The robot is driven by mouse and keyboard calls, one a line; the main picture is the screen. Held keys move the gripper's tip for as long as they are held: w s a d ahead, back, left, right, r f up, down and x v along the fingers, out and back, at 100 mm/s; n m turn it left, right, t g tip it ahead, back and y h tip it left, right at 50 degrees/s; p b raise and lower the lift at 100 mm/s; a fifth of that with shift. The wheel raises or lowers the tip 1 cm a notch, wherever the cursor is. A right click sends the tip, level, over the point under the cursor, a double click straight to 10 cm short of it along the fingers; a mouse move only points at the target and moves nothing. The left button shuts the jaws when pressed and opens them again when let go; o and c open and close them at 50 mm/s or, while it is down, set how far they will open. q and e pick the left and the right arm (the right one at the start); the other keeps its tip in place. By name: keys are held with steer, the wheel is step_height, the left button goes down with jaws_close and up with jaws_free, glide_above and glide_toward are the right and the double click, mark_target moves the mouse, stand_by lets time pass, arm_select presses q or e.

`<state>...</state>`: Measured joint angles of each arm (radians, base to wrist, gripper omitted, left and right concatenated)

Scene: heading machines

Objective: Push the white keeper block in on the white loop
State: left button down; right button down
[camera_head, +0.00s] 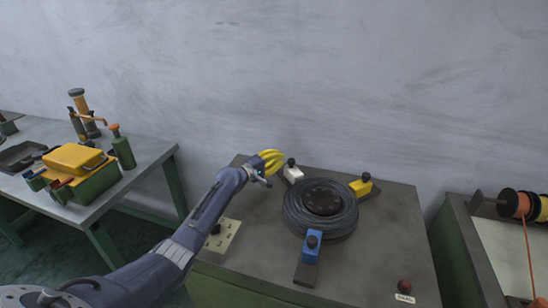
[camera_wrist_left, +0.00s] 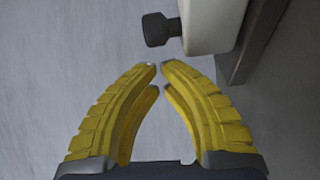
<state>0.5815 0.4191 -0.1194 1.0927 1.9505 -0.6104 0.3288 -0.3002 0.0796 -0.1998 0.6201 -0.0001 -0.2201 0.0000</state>
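The white keeper block (camera_head: 293,173) with its black knob stands at the upper left of a dark coil (camera_head: 290,208) around a black hub on the bench machine. The block also shows at the top of the left wrist view (camera_wrist_left: 212,22), its dark knob (camera_wrist_left: 162,29) pointing left. My left gripper (camera_head: 272,161) is just left of the block, apart from it. In the left wrist view its yellow fingers (camera_wrist_left: 159,66) are drawn together at the tips with a thin gap and nothing between them. I cannot make out a white loop. My right gripper is not in view.
A blue block (camera_head: 312,245) and a yellow block (camera_head: 361,187) stand around the coil. A beige plate with knobs (camera_head: 220,240) is at the bench's left. A red button (camera_head: 404,286) is at front right. A wall (camera_head: 330,80) stands close behind.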

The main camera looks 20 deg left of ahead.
mark_target(294, 171)
arm_select(q)
steer(key=shift+d, duration=0.35)
steer(key=shift+s, duration=0.1)
steer(key=shift+s+d, duration=0.3)
steer(key=shift+d, duration=0.3)
steer(key=shift+s+d, duration=0.3)
steer(key=shift+d, duration=0.25)
